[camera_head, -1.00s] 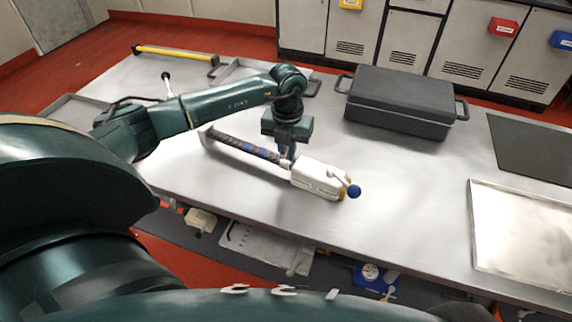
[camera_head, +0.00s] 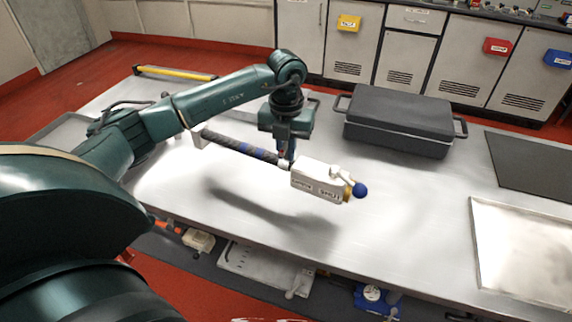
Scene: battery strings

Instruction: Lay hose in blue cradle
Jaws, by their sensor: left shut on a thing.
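The hose (camera_head: 240,146) is a dark, straight, tube-like length with blue bands. A white box-like end (camera_head: 318,180) with a yellow part and a blue ball is at its right, and a pale bracket-like end is at its left. My left gripper (camera_head: 285,158) points down and is shut on the hose near the white end. The hose hangs level above the steel table (camera_head: 400,220), with its shadow apart on the top below. I cannot make out a blue cradle for certain. My right gripper is not in view.
A closed dark case (camera_head: 400,118) with side handles stands behind the hose. A shallow metal tray (camera_head: 520,285) and a dark mat (camera_head: 535,165) lie at the right. A yellow bar (camera_head: 175,74) lies at the back left. The front middle of the table is clear.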

